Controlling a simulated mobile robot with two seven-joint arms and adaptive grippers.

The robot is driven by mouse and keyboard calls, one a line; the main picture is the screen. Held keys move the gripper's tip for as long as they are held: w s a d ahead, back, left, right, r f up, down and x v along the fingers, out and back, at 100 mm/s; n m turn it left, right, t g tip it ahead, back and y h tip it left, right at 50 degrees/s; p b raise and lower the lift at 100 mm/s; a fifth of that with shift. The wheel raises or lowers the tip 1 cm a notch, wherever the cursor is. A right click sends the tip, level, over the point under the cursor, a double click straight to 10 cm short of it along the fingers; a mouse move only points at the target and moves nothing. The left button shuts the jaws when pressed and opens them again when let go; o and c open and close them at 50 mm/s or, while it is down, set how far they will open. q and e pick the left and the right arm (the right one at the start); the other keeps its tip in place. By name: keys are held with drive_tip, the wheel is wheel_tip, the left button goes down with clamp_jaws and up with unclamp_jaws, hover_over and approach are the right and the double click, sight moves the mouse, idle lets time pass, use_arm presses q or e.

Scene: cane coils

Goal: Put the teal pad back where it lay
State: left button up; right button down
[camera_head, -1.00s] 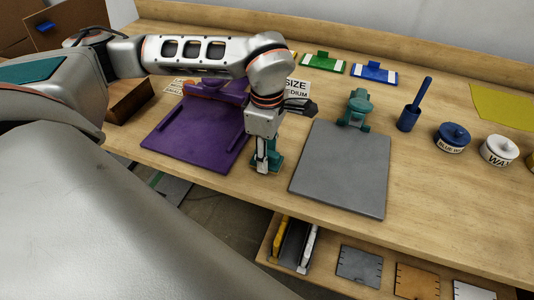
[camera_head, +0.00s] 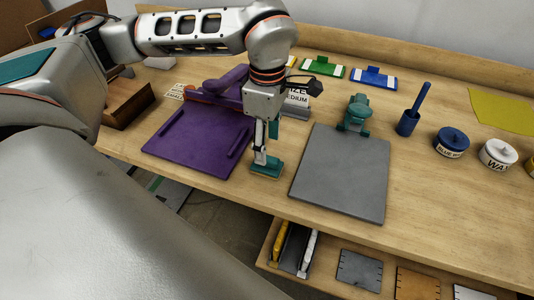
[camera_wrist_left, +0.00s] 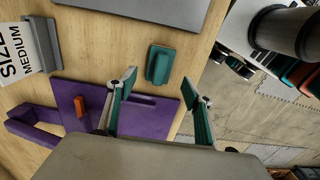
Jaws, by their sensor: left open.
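The teal pad (camera_head: 266,168), a small block with a raised grip, lies on the wooden bench between the purple board and the grey board, near the front edge. It also shows in the left wrist view (camera_wrist_left: 160,65), lying clear of the fingers. My left gripper (camera_head: 264,150) points down just above the pad in the head view. In the left wrist view its two teal-lined fingers (camera_wrist_left: 158,88) are spread apart with nothing between them. My right gripper is not in view.
The purple board (camera_head: 195,140) lies left of the pad and the grey slab (camera_head: 340,175) right. A teal fixture (camera_head: 356,112), blue holder (camera_head: 408,122), blue jar (camera_head: 451,142) and white jar (camera_head: 498,154) stand further right. A lower shelf (camera_head: 325,262) holds plates.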

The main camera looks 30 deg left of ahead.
use_arm(q)
drive_tip(key=shift+r, duration=2.8)
